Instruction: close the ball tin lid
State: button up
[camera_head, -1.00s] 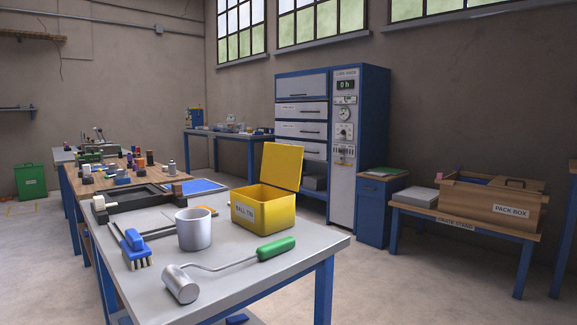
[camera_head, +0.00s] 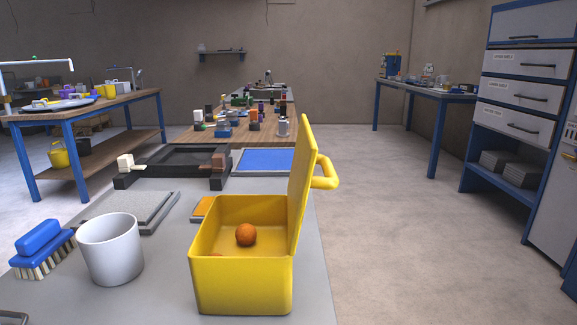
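The yellow ball tin (camera_head: 240,285) stands on the grey table right in front of me. Its yellow lid (camera_head: 302,188) is open and stands nearly upright along the tin's right side. A yellow handle (camera_head: 326,175) sticks out to the right from the lid's outer face. Inside the tin lies an orange ball (camera_head: 246,235), and part of another orange ball (camera_head: 215,254) shows behind the front wall. My gripper is not in view.
On the grey table (camera_head: 165,290), a white mug (camera_head: 110,249) and a blue brush (camera_head: 42,248) stand left of the tin. Behind are a grey slab (camera_head: 130,208), a black frame (camera_head: 185,161) and a blue panel (camera_head: 265,160). Open floor (camera_head: 400,230) lies to the right.

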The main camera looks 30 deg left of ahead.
aim_at(301, 179)
jog(key=l+u, duration=0.1)
jog(key=u, duration=0.35)
jog(key=i+l+u, duration=0.1)
jog(key=u, duration=0.3)
jog(key=l+u, duration=0.15)
jog(key=u, duration=0.3)
jog(key=i+l+u, duration=0.1)
jog(key=u, duration=0.3)
jog(key=l+u, duration=0.15)
jog(key=u, duration=0.3)
jog(key=k+j, duration=0.15)
jog(key=k, duration=0.35)
jog(key=k+j+u, duration=0.15)
jog(key=k, duration=0.35)
jog(key=i+j, duration=0.1)
jog(key=i, duration=0.35)
